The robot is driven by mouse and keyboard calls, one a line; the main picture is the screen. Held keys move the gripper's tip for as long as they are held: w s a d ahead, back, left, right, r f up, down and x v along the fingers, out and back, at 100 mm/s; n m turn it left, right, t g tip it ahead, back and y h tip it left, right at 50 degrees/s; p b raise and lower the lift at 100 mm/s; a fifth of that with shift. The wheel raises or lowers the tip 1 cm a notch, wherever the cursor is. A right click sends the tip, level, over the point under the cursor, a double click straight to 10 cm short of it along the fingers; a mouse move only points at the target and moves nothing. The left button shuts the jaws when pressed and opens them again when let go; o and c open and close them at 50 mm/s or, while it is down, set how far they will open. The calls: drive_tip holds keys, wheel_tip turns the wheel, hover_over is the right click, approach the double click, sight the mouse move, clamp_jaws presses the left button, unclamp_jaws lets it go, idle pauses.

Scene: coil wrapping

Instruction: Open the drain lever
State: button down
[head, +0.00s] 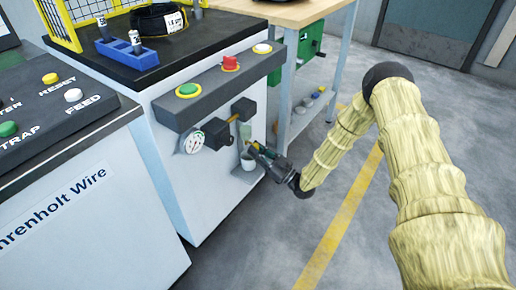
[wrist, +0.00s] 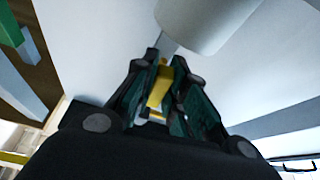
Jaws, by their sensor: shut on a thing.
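My gripper (head: 252,147) reaches in from the right to the front of the white machine cabinet (head: 205,190), below the air fittings. In the wrist view my gripper's fingers (wrist: 158,85) are closed around a small yellow lever (wrist: 160,86), which I take to be the drain lever. The lever is between the two fingers. In the head view the fingers mostly hide it. A pale cylinder (wrist: 205,18) sits just beyond the fingertips in the wrist view. Whether the lever is turned open cannot be told.
A round gauge (head: 192,143), dark blocks (head: 216,132) and a brass-coloured pipe (head: 233,118) sit left of and above my gripper. A small cup (head: 248,163) is just below it. A button panel (head: 220,88) juts out above. Open floor (head: 265,235) lies in front.

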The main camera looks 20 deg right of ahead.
drive_tip(key=shift+a+r+m+t+h, duration=0.1)
drive_tip(key=shift+m+t+h, duration=0.45)
drive_tip(key=shift+m, duration=1.05)
drive_tip(key=c, duration=1.4)
unclamp_jaws()
drive_tip(key=shift+s, duration=0.1)
drive_tip(key=shift+c, duration=0.2)
drive_tip(key=v, duration=1.2)
